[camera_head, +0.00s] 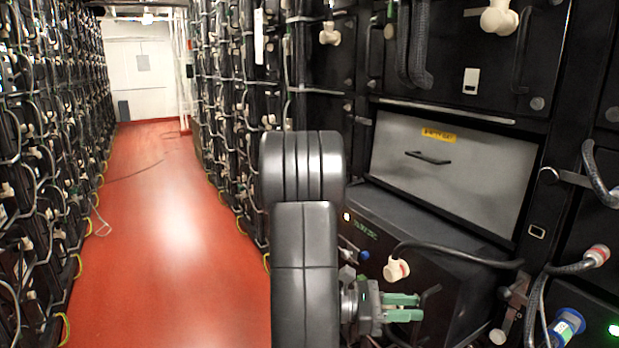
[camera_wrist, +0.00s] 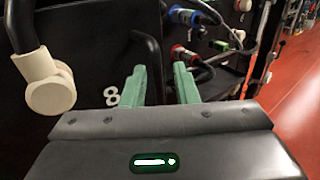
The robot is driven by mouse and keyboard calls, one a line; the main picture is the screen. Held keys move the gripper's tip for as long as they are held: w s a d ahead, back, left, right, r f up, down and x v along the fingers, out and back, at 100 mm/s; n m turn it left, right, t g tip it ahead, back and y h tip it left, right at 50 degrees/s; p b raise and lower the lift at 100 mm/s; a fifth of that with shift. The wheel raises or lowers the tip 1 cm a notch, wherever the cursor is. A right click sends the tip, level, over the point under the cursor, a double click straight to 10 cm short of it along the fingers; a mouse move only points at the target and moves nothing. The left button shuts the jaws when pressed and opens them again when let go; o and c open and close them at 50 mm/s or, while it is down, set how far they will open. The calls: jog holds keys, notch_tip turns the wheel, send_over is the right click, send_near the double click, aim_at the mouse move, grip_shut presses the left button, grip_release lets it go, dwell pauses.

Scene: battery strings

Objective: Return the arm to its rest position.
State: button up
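My arm (camera_head: 305,265) stands in the middle foreground of the head view, with its dark rounded links in front of the right-hand rack. My gripper (camera_head: 416,307) is at the lower middle, its green fingers pointing right along the front of a black battery unit (camera_head: 440,235). In the wrist view, the green fingers of my gripper (camera_wrist: 160,77) are apart. A black handle (camera_wrist: 148,55) shows behind the gap between them; I cannot tell how close it is. I see nothing held.
A cream connector (camera_head: 396,269) on a black cable hangs just above my gripper. More cables and a blue connector (camera_head: 566,327) are at the right. A grey panel (camera_head: 450,160) is above the unit.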

jog(key=shift+d, duration=1.3)
jog(key=shift+s, duration=0.15)
